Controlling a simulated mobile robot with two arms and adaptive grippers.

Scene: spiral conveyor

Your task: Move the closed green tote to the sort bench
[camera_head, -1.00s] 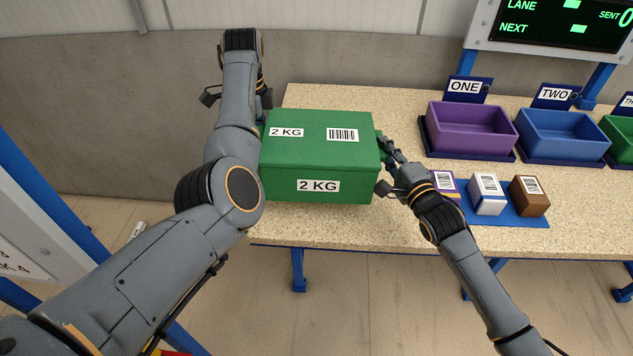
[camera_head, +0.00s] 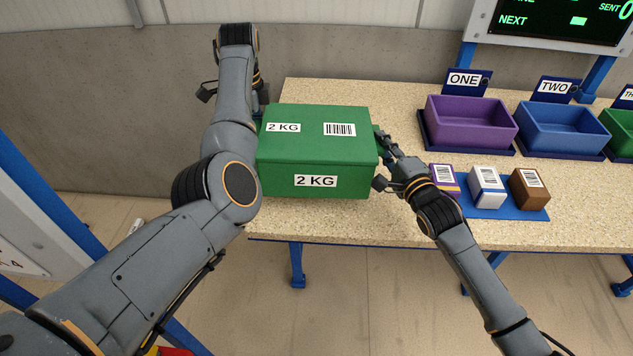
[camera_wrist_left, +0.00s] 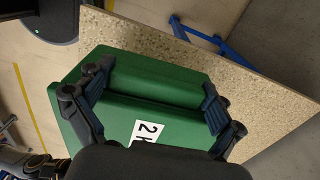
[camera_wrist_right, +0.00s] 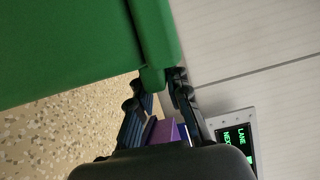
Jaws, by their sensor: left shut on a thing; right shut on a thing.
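The closed green tote (camera_head: 316,155), with "2 KG" labels and a barcode, is over the left part of the speckled sort bench (camera_head: 400,215). I cannot tell whether its underside touches the bench. My left gripper (camera_wrist_left: 155,95) is at its left side, fingers on the green plastic; in the head view the arm mostly hides these fingers. My right gripper (camera_head: 379,160) is shut on the tote's right side; in the right wrist view the fingertips (camera_wrist_right: 160,82) meet a green tab (camera_wrist_right: 153,78) below the lid's edge.
A purple bin (camera_head: 470,125) and a blue bin (camera_head: 560,133) stand at the back right, with a green bin (camera_head: 622,138) beyond. Several small boxes (camera_head: 487,188) sit on a blue mat right of my right gripper. A display (camera_head: 560,20) stands behind. Bare bench lies in front.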

